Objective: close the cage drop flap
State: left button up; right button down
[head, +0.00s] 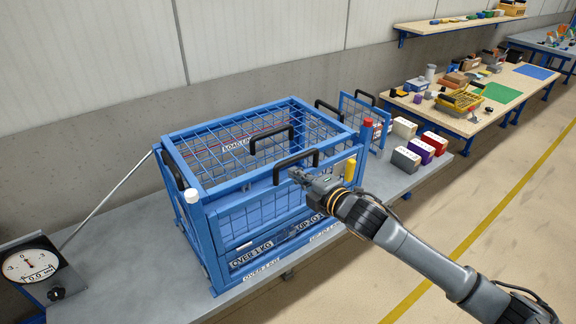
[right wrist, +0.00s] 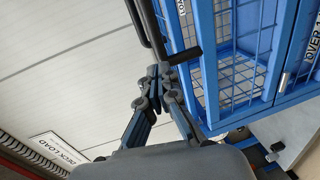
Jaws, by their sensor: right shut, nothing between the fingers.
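The blue wire cage (head: 222,262) stands on a grey bench. Its front mesh panel, which appears to be the drop flap (head: 262,212), stands roughly upright; I cannot tell whether it is flush or latched. A black handle (head: 296,158) sits at the panel's top edge. My right gripper (head: 298,176) is shut and empty, just in front of and below this handle. In the right wrist view, the shut fingertips (right wrist: 157,72) are close to the black handle (right wrist: 184,56); contact is unclear. My left gripper is not in view.
A dial scale (head: 32,266) stands at the bench's left end. Coloured boxes (head: 420,150) and a smaller blue frame (head: 362,112) stand right of the cage. Floor at right is clear.

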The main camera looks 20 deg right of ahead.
aim_at(283, 165)
jog(key=shift+p+x, duration=0.3)
jog(key=shift+x, duration=0.9)
jog(key=shift+w, duration=0.4)
jog(key=shift+w+a+f, duration=0.1)
jog(key=shift+w+a, duration=0.1)
jog(key=shift+w, duration=0.45)
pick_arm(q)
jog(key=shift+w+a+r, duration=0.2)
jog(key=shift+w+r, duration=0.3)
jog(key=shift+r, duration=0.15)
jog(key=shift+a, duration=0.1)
